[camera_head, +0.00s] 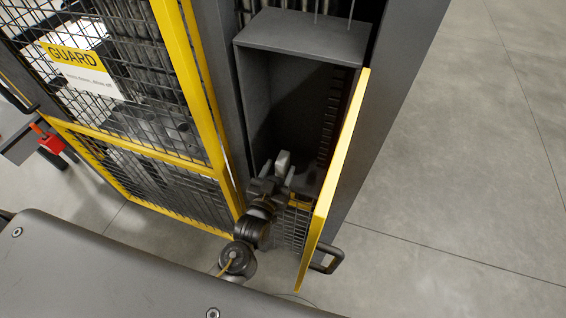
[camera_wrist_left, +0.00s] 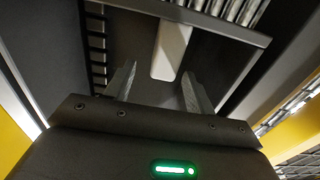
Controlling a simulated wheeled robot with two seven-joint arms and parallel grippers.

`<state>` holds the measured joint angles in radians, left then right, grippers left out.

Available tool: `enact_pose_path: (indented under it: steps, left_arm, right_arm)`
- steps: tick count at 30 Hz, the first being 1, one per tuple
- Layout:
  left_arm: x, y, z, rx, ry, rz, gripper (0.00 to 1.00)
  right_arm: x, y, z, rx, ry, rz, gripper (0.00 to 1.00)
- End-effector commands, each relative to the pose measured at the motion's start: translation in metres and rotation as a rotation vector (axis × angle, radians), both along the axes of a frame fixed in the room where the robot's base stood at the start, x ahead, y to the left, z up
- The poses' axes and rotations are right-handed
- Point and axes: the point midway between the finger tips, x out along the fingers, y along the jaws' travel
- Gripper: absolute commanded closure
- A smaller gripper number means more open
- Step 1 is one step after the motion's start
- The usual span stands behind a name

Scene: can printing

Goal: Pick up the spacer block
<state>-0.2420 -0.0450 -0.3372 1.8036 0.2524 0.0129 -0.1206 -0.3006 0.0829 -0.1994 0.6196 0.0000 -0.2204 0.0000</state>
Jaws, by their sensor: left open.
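The spacer block, a light grey-white block (camera_head: 283,160), is inside the open dark cabinet bay. In the left wrist view the pale block (camera_wrist_left: 172,48) appears straight ahead, its near end showing between my fingertips. My left gripper (camera_head: 277,172) reaches into the bay. Its two fingers (camera_wrist_left: 158,76) are apart, one on each side of the block's near end, with visible gaps to it. Whether the block rests on something or is held in place is hard to tell. My right gripper is not in view.
The dark bay (camera_head: 300,52) has slotted inner walls. A yellow-edged door (camera_head: 338,160) with a handle (camera_head: 327,262) stands open just right of my arm. A yellow-framed mesh guard (camera_head: 195,75) with a GUARD sign (camera_head: 82,68) is on the left. Bare floor lies right.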

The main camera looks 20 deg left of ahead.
Motion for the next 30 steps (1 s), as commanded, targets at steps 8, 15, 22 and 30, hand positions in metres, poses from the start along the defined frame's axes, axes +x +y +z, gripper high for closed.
enact_pose_path:
  steps: [8, 15, 22, 30]
  left_arm:
    - [0.04, 0.002, 0.002, 0.001, -0.001, 0.001, 0.45]
    - [0.045, 0.001, 0.0, 0.001, 0.0, 0.001, 0.45]
    - [0.045, 0.001, 0.0, 0.001, 0.0, 0.0, 0.65]
    - [0.045, 0.001, 0.0, 0.001, 0.0, 0.0, 0.93]
  right_arm:
    - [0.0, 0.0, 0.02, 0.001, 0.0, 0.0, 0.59]
    - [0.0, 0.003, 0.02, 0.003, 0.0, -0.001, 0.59]
    - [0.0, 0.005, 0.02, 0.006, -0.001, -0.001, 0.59]
    - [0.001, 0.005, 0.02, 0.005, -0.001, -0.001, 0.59]
